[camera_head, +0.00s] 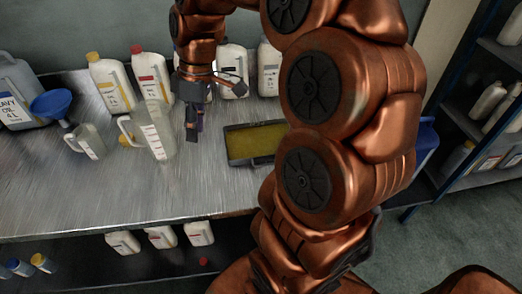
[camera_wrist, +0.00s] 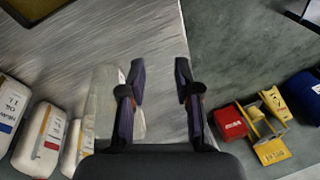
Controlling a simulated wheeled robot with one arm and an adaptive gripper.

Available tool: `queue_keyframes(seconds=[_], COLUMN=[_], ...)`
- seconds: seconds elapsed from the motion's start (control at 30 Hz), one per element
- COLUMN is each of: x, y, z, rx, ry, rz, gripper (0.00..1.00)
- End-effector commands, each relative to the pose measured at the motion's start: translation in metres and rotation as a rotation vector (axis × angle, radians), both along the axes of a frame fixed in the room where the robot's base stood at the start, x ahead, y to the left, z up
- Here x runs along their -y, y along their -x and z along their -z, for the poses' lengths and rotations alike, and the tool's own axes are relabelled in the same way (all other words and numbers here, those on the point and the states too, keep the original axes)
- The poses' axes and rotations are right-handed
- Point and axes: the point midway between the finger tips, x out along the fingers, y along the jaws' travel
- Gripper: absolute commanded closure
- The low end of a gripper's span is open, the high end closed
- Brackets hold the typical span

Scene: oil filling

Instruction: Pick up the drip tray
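The drip tray (camera_head: 228,152) is a dark, shallow rectangular tray with yellowish oil-coloured contents. It lies on the metal workbench, and my arm hides part of its right side. In the wrist view a dark corner that looks like the tray (camera_wrist: 36,12) shows at the top left. My gripper (camera_head: 194,135) points down over the bench, left of the tray and apart from it. In the wrist view my gripper (camera_wrist: 160,74) has its two fingers spread, with nothing between them.
A translucent jug (camera_head: 157,135) stands close left of my gripper. A smaller clear container (camera_head: 90,143), a blue funnel (camera_head: 52,103) and several bottles (camera_head: 113,85) stand left and behind. The metal workbench (camera_head: 130,205) is clear in front. Shelves (camera_head: 490,75) stand at the right.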

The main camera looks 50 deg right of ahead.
Motion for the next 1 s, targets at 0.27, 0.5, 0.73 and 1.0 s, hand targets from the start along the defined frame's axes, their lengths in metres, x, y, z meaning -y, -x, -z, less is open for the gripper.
queue_keyframes(seconds=[0.27, 0.5, 0.73, 1.0], x=[0.105, 0.212, 0.281, 0.296], y=[-0.059, -0.070, -0.058, -0.054], z=[0.044, 0.091, 0.122, 0.135], rx=[0.148, 0.262, 0.321, 0.333], ry=[-0.070, -0.074, -0.050, -0.044], rz=[-0.139, -0.221, -0.262, -0.275], gripper=[0.68, 0.68, 0.68, 0.68])
